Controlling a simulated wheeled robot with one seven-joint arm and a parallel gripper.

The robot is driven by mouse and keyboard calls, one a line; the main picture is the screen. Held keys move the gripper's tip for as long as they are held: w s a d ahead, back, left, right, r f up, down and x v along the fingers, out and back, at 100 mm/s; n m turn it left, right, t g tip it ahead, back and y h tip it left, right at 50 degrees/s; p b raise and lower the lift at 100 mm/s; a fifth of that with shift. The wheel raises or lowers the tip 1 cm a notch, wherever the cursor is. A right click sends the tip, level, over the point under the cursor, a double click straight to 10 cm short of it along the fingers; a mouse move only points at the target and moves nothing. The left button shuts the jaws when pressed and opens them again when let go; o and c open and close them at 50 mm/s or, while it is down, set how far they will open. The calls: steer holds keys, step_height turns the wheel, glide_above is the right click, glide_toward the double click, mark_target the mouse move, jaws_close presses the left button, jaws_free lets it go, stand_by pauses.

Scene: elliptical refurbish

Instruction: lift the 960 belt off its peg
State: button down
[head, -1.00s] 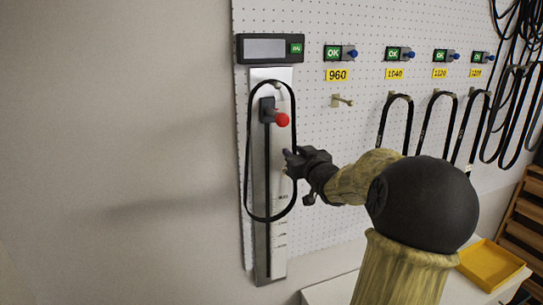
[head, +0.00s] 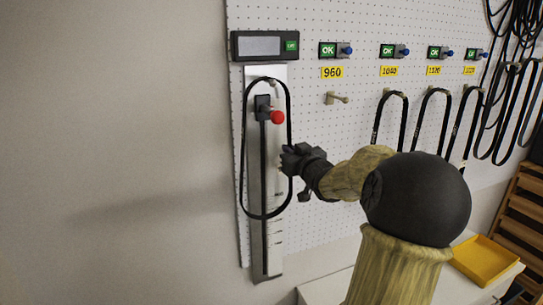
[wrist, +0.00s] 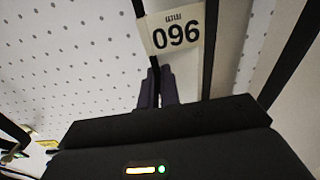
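The 960 belt, a black loop (head: 242,160), hangs from the top peg (head: 271,82) of the slotted measuring gauge and lies around its red knob (head: 277,117). The board peg under the yellow 960 label (head: 337,98) is bare. My gripper (head: 288,158) is at the belt's right strand. In the wrist view a belt strand (wrist: 149,40) with a white 960 mm tag (wrist: 174,32) runs down to the two fingers (wrist: 160,88), which are close together and look shut on it. The exact contact is partly hidden by the fingers.
Several black belts (head: 404,110) hang on labelled pegs to the right, with more loops at the far right. A yellow tray (head: 485,261) lies on the white table below, beside a wooden rack (head: 522,222). The wall left of the pegboard is clear.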

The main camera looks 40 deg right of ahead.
steer(key=shift+s+r+b, duration=0.2)
steer(key=shift+r+b, duration=0.2)
steer(key=shift+b, duration=0.05)
step_height(320, 180, up, 6)
steer(key=b+v, duration=0.3)
steer(key=v, duration=1.6)
steer(key=shift+s+a, duration=0.25)
steer(key=shift+r, duration=0.1)
